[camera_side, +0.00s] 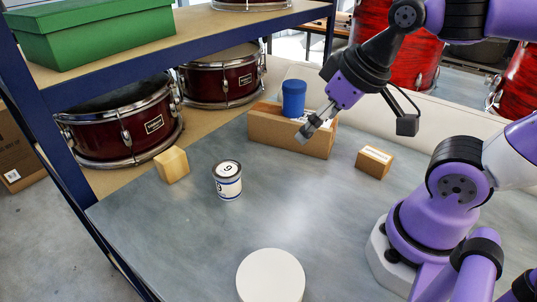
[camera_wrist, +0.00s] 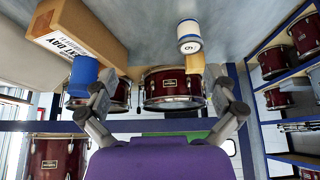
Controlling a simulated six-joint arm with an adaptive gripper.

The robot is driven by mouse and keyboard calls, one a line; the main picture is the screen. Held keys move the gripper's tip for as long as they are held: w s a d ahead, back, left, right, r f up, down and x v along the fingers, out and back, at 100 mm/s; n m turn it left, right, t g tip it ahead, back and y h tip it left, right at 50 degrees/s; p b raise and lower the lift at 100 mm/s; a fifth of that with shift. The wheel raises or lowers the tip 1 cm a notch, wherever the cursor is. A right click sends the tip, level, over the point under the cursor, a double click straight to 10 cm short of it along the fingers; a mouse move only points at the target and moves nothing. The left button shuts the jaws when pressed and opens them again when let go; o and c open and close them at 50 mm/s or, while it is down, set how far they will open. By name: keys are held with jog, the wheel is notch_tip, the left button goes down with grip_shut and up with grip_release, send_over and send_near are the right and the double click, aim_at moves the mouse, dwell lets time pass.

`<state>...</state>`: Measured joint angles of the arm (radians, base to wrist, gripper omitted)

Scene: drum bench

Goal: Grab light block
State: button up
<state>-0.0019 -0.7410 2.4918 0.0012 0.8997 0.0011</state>
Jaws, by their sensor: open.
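The light block (camera_side: 171,165) is a pale wooden cube on the grey bench, at the left near the shelf edge in the side view. My gripper (camera_side: 315,124) is above the bench, well to the right of the light block, in front of the long cardboard box. The wrist view shows its two fingers (camera_wrist: 160,100) spread apart with nothing between them.
A white tin (camera_side: 227,180) stands right of the block; it also shows in the wrist view (camera_wrist: 189,38). A long cardboard box (camera_side: 262,131), a blue cup (camera_side: 293,98) and a small labelled box (camera_side: 375,161) lie further right. A white disc (camera_side: 270,276) is in front. Drums fill the shelf.

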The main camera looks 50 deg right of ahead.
jog(key=w+a+r, duration=0.2)
jog(key=w+a, duration=0.1)
jog(key=w, duration=0.7)
jog(key=g, duration=0.1)
send_near(172, 156)
jog(key=f, duration=0.2)
jog(key=x, duration=0.5)
jog(key=shift+w+a+f, duration=0.1)
jog(key=shift+w+a, duration=0.1)
jog(key=shift+w, duration=0.1)
jog(key=shift+x, duration=2.7)
jog(key=shift+d, duration=0.15)
jog(key=c, duration=1.1)
